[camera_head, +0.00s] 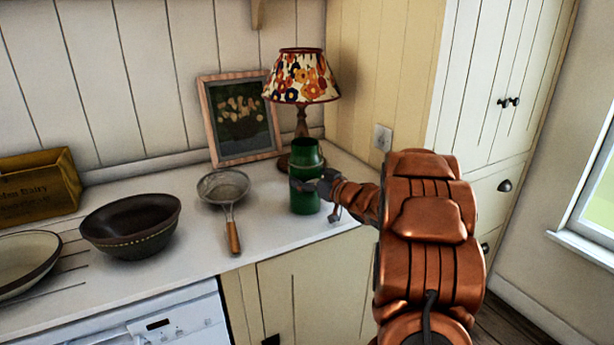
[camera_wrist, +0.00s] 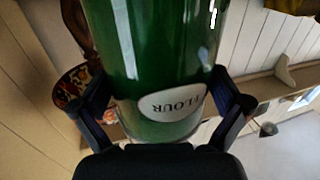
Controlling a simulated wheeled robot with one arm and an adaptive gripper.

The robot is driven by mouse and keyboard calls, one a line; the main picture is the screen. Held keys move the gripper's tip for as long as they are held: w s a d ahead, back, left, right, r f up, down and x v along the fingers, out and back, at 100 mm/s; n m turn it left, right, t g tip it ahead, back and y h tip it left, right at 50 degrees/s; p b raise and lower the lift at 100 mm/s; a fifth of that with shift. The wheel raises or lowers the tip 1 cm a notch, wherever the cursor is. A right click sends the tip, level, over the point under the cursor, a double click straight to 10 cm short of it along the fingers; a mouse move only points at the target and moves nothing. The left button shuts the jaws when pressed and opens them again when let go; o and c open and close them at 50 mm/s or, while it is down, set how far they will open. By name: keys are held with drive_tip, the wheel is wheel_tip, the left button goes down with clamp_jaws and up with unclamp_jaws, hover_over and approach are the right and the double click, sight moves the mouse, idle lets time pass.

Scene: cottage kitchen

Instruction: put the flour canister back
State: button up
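The green flour canister (camera_head: 305,165) is upright at the right end of the white counter, in front of the lamp. Its base appears to be at the counter top; I cannot tell whether it touches. My gripper (camera_head: 322,185) is at the canister's middle, coming from the right. In the wrist view the canister (camera_wrist: 165,45) fills the space between my dark fingers (camera_wrist: 165,100), which close against its two sides. Its white FLOUR label (camera_wrist: 172,104) shows upside down there.
A table lamp (camera_head: 302,78) and a framed picture (camera_head: 240,118) stand just behind. A sieve (camera_head: 233,235), dark bowl (camera_head: 132,226), pale dish (camera_head: 25,262) and wooden box (camera_head: 38,187) lie to the left. Some counter (camera_head: 270,240) is bare at the front.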

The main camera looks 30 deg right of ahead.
drive_tip(key=shift+r, duration=0.2)
drive_tip(key=s+d+b, duration=0.1)
drive_tip(key=s+d, duration=0.1)
drive_tip(key=s, duration=0.9)
drive_tip(key=shift+s, duration=0.4)
drive_tip(key=shift+w, duration=0.1)
